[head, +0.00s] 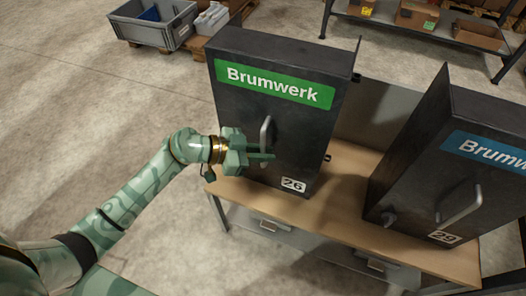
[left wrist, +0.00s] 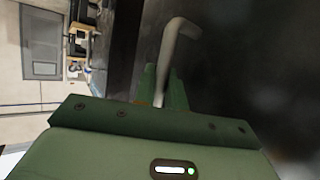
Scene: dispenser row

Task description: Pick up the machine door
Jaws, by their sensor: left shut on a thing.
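The machine door (head: 275,72) is a dark grey panel with a green "Brumwerk" label and a "26" tag, on the front of a box-shaped machine on the bench. In the left wrist view the bent handle (left wrist: 172,60) runs down between the green fingers (left wrist: 160,90). My right gripper is not in view.
A second dark machine (head: 440,160) with a blue label and "29" tag stands to the right on the same wooden bench (head: 345,205). A shelf with boxes (head: 417,16) stands at the back. The floor at left is clear.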

